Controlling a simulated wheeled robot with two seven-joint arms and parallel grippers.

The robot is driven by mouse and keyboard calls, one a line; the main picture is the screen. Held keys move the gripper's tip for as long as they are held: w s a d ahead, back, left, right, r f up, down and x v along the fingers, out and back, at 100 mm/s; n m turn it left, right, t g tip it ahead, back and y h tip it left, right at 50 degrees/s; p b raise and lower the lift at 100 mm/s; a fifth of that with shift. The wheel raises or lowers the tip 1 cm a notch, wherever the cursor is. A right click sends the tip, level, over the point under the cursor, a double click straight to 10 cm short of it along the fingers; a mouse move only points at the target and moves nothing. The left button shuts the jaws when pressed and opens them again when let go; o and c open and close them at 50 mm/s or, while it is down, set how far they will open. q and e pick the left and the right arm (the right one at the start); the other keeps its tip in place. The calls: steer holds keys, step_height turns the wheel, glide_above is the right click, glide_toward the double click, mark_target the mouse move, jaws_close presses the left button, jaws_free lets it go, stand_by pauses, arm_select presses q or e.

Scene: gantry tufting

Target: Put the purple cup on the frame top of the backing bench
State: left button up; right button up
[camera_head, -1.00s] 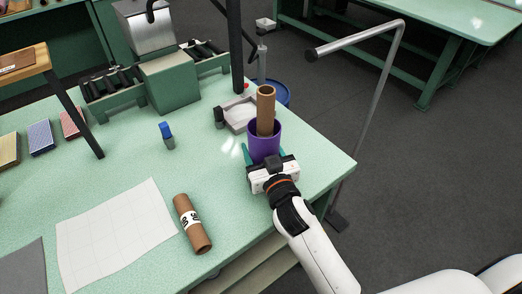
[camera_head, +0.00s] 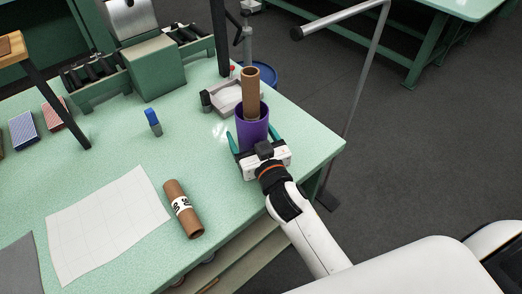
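The purple cup (camera_head: 252,133) stands upright on the pale green table (camera_head: 110,155), near its right side. A brown cardboard tube (camera_head: 250,92) sticks up out of it. My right gripper (camera_head: 251,139) comes from the near side, its teal fingers on either side of the cup's lower part. The left finger looks a little apart from the cup wall; the right finger is partly hidden. My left gripper is out of view. I cannot tell which surface is the frame top of the backing bench; another green bench (camera_head: 440,30) shows at the top right.
A grey tray (camera_head: 224,97) lies behind the cup, near a dark post (camera_head: 220,38). A brown roll with a white label (camera_head: 183,209), a white gridded sheet (camera_head: 108,223) and a blue-capped bottle (camera_head: 153,122) lie to the left. A grey bent pipe stand (camera_head: 345,20) rises at right.

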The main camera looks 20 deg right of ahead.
steer(key=s+b, duration=0.1)
steer(key=s, duration=0.9)
steer(key=shift+d+b, duration=0.2)
steer(key=shift+b, duration=0.15)
steer(key=shift+s, duration=0.55)
